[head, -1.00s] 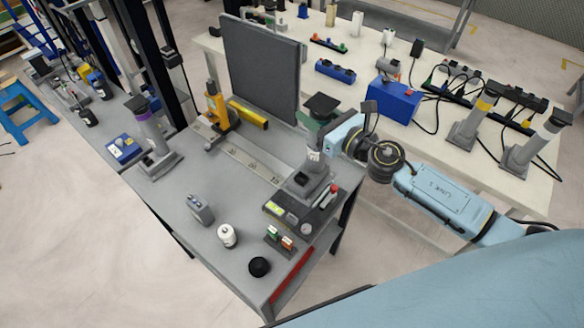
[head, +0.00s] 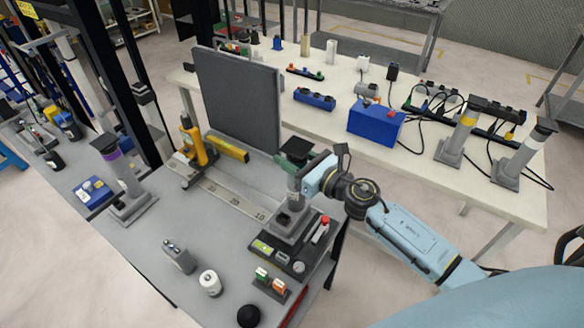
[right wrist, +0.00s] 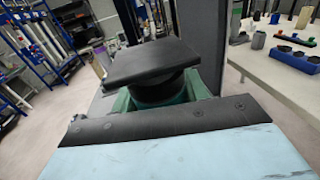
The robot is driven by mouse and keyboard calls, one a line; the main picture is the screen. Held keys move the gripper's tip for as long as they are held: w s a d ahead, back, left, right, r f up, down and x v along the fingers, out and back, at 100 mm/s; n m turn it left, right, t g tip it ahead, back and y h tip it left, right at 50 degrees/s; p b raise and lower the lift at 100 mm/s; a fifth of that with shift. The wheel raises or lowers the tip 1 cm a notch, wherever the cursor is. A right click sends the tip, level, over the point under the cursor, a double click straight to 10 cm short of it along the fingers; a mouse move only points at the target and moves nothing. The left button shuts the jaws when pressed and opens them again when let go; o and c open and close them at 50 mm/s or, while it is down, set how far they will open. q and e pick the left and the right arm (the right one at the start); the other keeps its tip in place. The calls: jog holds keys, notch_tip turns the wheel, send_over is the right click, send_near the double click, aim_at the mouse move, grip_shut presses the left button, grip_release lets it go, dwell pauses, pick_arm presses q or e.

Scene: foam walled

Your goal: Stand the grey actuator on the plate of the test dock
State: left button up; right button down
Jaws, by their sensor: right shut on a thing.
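The grey actuator (head: 293,192) stands upright at the near right corner of the grey bench, with a black square top. My right gripper (head: 300,170) is shut on its upper part, coming in from the right. In the right wrist view the black top (right wrist: 150,62) is close up, with green parts on either side below it. The actuator's foot is over the test dock (head: 265,247), a dark unit with a lit display and a red switch. I cannot tell whether the foot touches the plate, which is largely hidden. My left gripper is not in view.
A purple-banded actuator (head: 118,170) stands at the bench's left. A yellow clamp (head: 197,145) and dark panel (head: 238,98) stand behind the dock. A white jar (head: 210,284), grey box (head: 178,256) and black ball (head: 248,316) lie in front. Two similar actuators stand on the white table (head: 420,170).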

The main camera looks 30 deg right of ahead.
jog(key=shift+w+f, duration=0.1)
jog(key=shift+f, duration=0.75)
jog(key=shift+f+b, duration=0.1)
jog(key=shift+b, duration=0.25)
jog(key=shift+f, duration=0.1)
jog(key=c, duration=0.7)
grip_release()
jog(key=shift+c, duration=0.2)
jog(key=b+v, duration=0.2)
jog(key=v, duration=1)
jog(key=shift+b, duration=0.3)
